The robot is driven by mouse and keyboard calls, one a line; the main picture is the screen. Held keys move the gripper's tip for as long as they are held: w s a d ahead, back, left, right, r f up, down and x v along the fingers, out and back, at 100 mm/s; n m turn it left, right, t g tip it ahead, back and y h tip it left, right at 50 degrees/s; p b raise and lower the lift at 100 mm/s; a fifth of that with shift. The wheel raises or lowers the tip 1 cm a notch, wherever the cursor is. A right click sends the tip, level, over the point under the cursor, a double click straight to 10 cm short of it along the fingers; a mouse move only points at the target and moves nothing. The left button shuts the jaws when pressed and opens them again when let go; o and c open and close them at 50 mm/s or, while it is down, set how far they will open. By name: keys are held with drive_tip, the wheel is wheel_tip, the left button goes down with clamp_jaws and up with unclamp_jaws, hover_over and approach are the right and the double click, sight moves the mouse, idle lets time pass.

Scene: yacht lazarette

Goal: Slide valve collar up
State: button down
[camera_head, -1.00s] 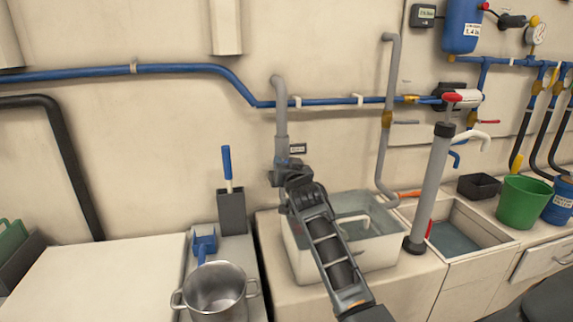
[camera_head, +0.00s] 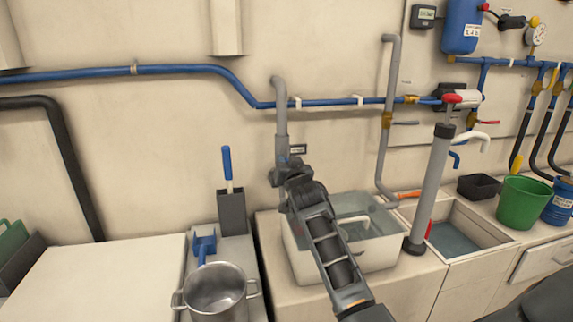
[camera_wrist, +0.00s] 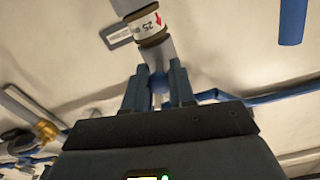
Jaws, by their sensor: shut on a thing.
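A grey vertical pipe (camera_head: 281,125) with a bent top stands against the wall. In the head view my gripper (camera_head: 285,170) hides most of the collar and the pipe below.
A small label plate (camera_head: 298,149) is on the wall right of the pipe. A translucent tank (camera_head: 375,257) stands under my arm. A blue wall pipe (camera_head: 330,102) runs behind. A steel pot (camera_head: 215,290) and a thick grey tube (camera_head: 430,190) stand left and right.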

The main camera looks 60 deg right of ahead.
sight(283, 141)
wheel_tip(283, 141, up, 6)
drive_tip(key=p, duration=0.2)
drive_tip(key=shift+f+p, duration=0.2)
drive_tip(key=shift+p, duration=0.1)
drive_tip(key=shift+f, duration=0.1)
drive_tip(key=c, duration=0.9)
unclamp_jaws()
drive_tip(key=shift+a, duration=0.1)
drive_tip(key=b+v, duration=0.1)
drive_tip(key=v, duration=0.6)
drive_tip(key=shift+s+a+b, duration=0.2)
drive_tip(key=shift+s+b, duration=0.1)
